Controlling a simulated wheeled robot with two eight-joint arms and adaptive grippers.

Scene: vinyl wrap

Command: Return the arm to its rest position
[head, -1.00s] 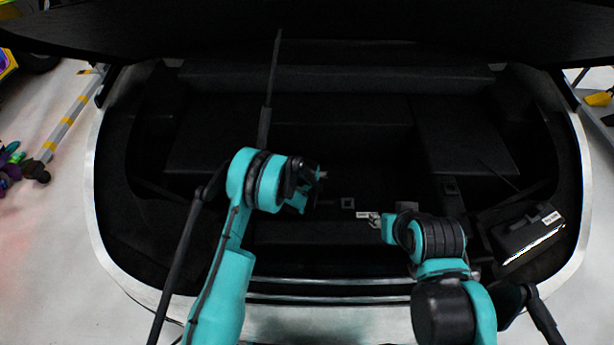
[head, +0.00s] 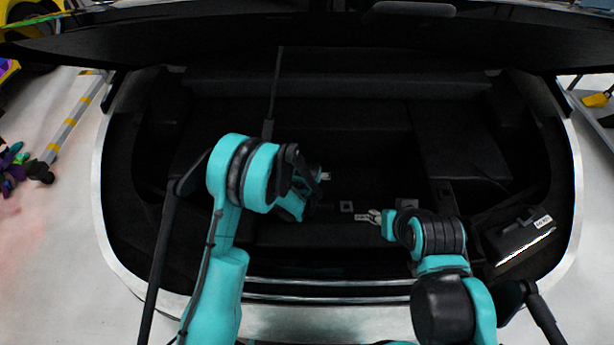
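My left arm, teal and black, comes in from the lower left. Its gripper (head: 322,177) is over the open car trunk, left of centre, mostly hidden behind its own wrist. My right arm rises from the lower right, and its gripper (head: 366,216) points left over the trunk near its front edge. The fingers of both grippers are too small and dark to tell open from shut. I see nothing held in either one.
The dark trunk (head: 340,125) lies open under both arms, with a pale rim (head: 104,190). A black box with a white label (head: 518,237) sits at its right front. The raised lid (head: 200,45) spans the top. Colourful items (head: 15,165) lie at far left.

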